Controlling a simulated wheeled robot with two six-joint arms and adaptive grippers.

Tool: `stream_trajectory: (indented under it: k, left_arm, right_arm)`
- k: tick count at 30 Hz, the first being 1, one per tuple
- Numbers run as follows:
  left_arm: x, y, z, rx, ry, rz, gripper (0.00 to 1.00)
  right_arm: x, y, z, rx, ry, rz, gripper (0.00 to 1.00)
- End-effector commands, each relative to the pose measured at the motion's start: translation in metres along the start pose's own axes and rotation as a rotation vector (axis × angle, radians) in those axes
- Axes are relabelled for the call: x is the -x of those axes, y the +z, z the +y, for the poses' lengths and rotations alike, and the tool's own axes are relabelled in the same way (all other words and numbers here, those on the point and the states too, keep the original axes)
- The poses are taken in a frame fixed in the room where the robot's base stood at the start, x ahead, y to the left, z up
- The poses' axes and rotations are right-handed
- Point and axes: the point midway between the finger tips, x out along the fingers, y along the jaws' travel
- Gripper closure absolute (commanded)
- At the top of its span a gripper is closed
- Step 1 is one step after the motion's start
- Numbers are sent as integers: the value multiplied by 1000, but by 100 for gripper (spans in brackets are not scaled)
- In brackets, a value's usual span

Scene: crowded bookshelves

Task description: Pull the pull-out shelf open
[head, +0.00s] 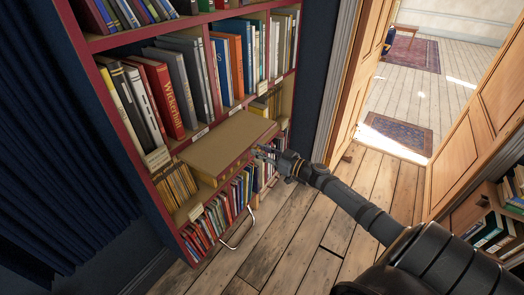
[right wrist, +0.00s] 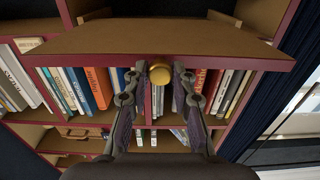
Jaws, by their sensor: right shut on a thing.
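The pull-out shelf (head: 228,142) is a flat tan board that juts out from the red-edged bookcase (head: 87,47) at mid height. In the right wrist view, the shelf (right wrist: 160,38) fills the upper part, with a round brass knob (right wrist: 159,75) on its front edge. My right gripper (head: 268,152) is at the shelf's front edge, towards its right end in the head view. In the right wrist view, the two fingers (right wrist: 159,78) are on either side of the knob and closed on it. My left gripper is not in view.
Books (head: 170,95) crowd the bookcase above and below the shelf. A curved metal handle (head: 240,230) sticks out low at the front. The wooden floor (head: 290,230) before the bookcase is clear. An open doorway (head: 400,110) and a second bookcase (head: 490,225) are at right.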

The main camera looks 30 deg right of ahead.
Motion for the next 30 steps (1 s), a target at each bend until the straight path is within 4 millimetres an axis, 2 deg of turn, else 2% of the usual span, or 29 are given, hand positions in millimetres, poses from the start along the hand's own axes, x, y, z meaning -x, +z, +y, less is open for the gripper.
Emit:
stream_trajectory:
  k: [8,9,13,23,26,30]
  left_arm:
    - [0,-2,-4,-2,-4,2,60]
    - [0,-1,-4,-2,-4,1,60]
    - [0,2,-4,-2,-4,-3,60]
    - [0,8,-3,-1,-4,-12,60]
    - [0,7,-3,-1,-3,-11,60]
    - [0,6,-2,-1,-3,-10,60]
  right_arm:
    - [0,0,0,1,0,0,100]
    - [0,0,0,1,0,0,70]
    - [0,0,0,1,1,0,53]
    - [2,0,0,0,0,0,53]
    - [9,0,0,3,-1,-2,53]
    - [30,1,0,2,-2,-6,53]
